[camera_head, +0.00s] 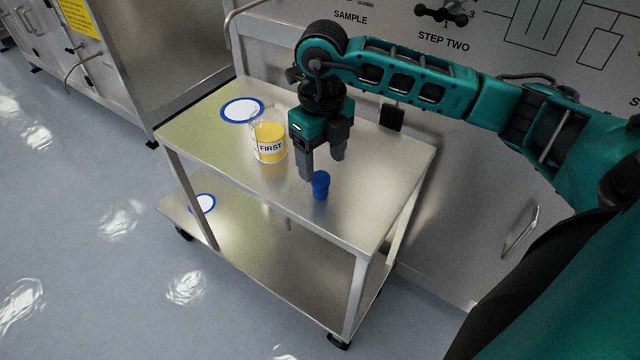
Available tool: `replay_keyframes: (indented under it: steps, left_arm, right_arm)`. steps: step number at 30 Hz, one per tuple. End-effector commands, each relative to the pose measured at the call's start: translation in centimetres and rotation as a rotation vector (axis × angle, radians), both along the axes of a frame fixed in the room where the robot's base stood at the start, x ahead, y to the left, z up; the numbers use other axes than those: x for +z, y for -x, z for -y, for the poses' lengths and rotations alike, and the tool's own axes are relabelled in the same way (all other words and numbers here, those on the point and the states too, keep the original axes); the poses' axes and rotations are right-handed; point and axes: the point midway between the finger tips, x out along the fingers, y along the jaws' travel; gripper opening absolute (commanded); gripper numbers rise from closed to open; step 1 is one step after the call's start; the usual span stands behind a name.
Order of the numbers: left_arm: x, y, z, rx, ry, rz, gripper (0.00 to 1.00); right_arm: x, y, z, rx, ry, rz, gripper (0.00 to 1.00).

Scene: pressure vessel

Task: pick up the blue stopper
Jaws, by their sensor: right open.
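The blue stopper (320,186) stands on the top shelf of the metal cart (357,222), near its front edge. My right gripper (322,168) reaches in from the right and points down. Its two dark fingers are apart with nothing between them. The fingertips are just behind and above the stopper in the picture; I cannot tell the exact gap in height. My left gripper is not in view.
A clear beaker labelled FIRST (268,142) with yellow contents stands left of my right gripper. A blue-rimmed white disc (242,110) lies behind it, and another (203,204) on the lower shelf. A panelled wall (420,190) stands close behind the cart.

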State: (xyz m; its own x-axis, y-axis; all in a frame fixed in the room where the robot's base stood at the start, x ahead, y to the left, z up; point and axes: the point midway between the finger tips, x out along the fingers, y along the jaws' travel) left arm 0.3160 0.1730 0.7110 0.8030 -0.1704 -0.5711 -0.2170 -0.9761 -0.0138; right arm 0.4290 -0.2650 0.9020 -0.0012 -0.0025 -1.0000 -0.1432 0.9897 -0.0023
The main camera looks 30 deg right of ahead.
Motion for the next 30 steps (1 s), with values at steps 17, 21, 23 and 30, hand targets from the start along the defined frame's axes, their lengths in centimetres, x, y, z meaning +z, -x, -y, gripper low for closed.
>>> replay_keyframes:
  steps: [17, 21, 23, 30]
  left_arm:
    - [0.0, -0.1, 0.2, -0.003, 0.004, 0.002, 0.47]
    - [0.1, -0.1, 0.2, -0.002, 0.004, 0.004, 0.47]
    - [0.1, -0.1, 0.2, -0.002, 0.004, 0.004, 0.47]
    - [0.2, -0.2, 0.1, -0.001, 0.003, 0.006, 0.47]
  right_arm:
    - [-6.1, 0.2, -0.4, 0.002, -0.002, 0.001, 0.67]
    - [-6.3, 0.2, -0.4, 0.002, -0.002, 0.002, 0.67]
    - [-6.2, 0.2, -0.4, 0.002, -0.002, 0.002, 0.67]
    - [-6.2, 0.2, -0.4, 0.002, -0.002, 0.002, 0.48]
